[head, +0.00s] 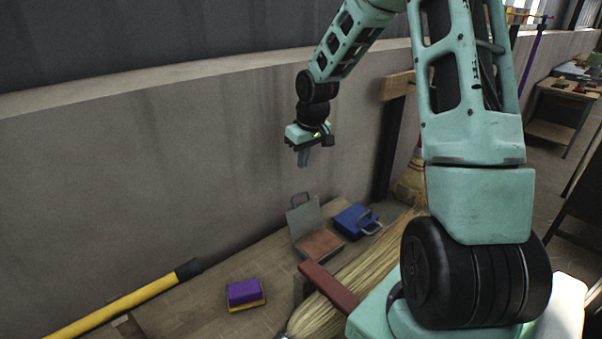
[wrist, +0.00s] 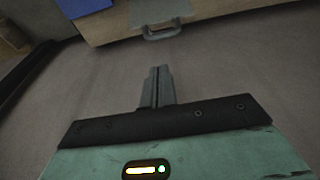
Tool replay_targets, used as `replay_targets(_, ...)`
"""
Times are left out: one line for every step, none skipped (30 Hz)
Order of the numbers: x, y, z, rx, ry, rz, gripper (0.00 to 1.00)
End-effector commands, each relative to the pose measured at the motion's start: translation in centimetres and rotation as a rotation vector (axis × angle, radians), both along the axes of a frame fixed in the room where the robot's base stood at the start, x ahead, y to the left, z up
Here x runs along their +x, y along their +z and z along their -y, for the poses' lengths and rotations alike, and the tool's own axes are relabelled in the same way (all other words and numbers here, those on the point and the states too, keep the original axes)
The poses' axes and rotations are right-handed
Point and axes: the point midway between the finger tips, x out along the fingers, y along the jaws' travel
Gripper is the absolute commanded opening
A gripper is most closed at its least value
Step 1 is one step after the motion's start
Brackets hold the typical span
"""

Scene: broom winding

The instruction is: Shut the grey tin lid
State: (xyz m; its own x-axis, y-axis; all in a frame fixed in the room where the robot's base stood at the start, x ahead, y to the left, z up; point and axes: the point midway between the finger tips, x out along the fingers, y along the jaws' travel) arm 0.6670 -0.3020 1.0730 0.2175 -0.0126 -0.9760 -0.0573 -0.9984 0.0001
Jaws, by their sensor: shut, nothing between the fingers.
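The grey tin (head: 320,246) stands on the wooden bench with its lid (head: 304,217) raised, leaning back toward the wall. The lid has a handle on its upper edge, and the tin's inside looks reddish brown. My gripper (head: 303,160) is above the tin, in front of the wall, clearly apart from the lid. In the wrist view my gripper's fingers (wrist: 159,80) are together and empty. A grey handle (wrist: 161,30) shows beyond the fingertips at the top of that view.
A blue tin (head: 356,221) with a handle stands right of the grey tin. A purple and yellow block (head: 245,293) lies to the left on the bench. Straw broom bristles (head: 345,294) and a red-brown bar (head: 328,286) are in front. The wall (head: 150,180) runs behind.

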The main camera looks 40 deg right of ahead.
Motion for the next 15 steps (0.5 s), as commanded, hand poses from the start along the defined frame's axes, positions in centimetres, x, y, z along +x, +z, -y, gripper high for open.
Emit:
replay_targets(0.1, -0.4, 0.0, 0.001, -0.001, -0.002, 0.0)
replay_targets(0.1, -0.7, 0.0, 0.001, -0.001, -0.002, 0.0)
replay_targets(0.2, -1.2, 0.0, 0.002, 0.0, -0.003, 0.0)
replay_targets(0.3, -1.7, 0.0, 0.002, 0.002, -0.004, 0.0)
replay_targets(0.4, -2.1, -0.1, 0.003, 0.003, -0.004, 0.0)
replay_targets(0.6, -2.9, -0.1, 0.003, 0.002, -0.004, 0.0)
replay_targets(0.7, -3.4, -0.1, 0.002, 0.002, -0.005, 0.0)
replay_targets(0.8, -4.0, -0.1, 0.003, 0.002, -0.005, 0.0)
replay_targets(1.0, -4.7, -0.1, 0.003, 0.003, -0.005, 0.0)
replay_targets(1.1, -5.2, -0.1, 0.003, 0.003, -0.005, 0.0)
replay_targets(1.2, -5.7, -0.1, 0.002, 0.001, -0.004, 0.0)
replay_targets(1.3, -6.4, -0.1, 0.002, 0.001, -0.005, 0.0)
replay_targets(1.4, -6.8, -0.1, 0.002, 0.002, -0.004, 0.0)
replay_targets(1.5, -7.2, -0.1, 0.002, 0.002, -0.004, 0.0)
replay_targets(1.6, -7.8, 0.0, 0.001, 0.001, -0.005, 0.0)
